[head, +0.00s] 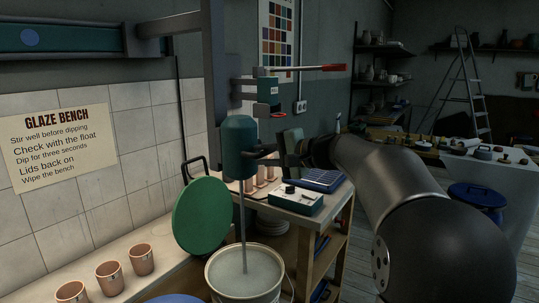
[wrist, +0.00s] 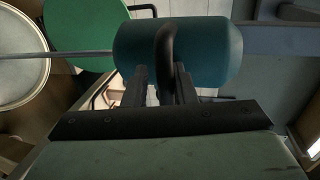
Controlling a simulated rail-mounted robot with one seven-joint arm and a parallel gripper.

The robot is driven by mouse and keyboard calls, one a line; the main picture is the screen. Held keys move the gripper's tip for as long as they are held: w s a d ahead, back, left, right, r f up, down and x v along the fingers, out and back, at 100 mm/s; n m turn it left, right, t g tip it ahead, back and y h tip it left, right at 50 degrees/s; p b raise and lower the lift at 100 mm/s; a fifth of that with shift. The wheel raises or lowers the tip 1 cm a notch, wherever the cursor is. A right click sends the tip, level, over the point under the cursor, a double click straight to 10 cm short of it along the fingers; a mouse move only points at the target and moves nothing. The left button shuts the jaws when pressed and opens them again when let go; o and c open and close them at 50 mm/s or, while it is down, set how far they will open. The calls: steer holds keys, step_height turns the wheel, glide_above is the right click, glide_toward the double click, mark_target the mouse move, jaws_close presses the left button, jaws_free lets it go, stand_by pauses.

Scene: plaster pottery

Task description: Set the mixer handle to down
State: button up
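The mixer has a teal motor housing (head: 238,140) on a grey column, with a thin shaft (head: 241,215) reaching down into a bucket (head: 243,275). A black curved handle (head: 264,150) sticks out of the housing's right side. In the wrist view the handle (wrist: 166,50) crosses the teal housing (wrist: 205,50) and runs between my fingertips. My gripper (wrist: 161,78) has its fingers apart around the handle, with a visible gap on its left side. In the head view my gripper (head: 280,148) is just right of the housing. A red-tipped lever (head: 325,68) sits above, roughly level.
A green disc (head: 201,217) stands left of the shaft, and it also shows in the wrist view (wrist: 90,30). Several clay cups (head: 109,276) stand on the left bench. A teal boxed device (head: 292,199) and a blue tray (head: 320,180) lie on the bench below my gripper.

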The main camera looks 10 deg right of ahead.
steer(key=v, duration=1.7)
steer(key=shift+s, duration=0.2)
steer(key=shift+d, duration=0.1)
steer(key=s+a+f+n+g+h+p, duration=0.25)
steer(key=s+a+f+g+p, duration=0.4)
steer(key=s+a+f, duration=0.35)
steer(key=s+a+f+n+g+h+p, duration=0.1)
steer(key=s+f+n+g+h+p, duration=0.1)
steer(key=s, duration=0.5)
steer(key=s+a+f+n+g+h+p, duration=0.2)
steer(key=s+f+n+h+p, duration=0.3)
steer(key=s+f, duration=0.3)
steer(key=shift+s+f+h+p, duration=0.2)
steer(key=shift+h+p, duration=0.15)
steer(key=shift+h, duration=0.2)
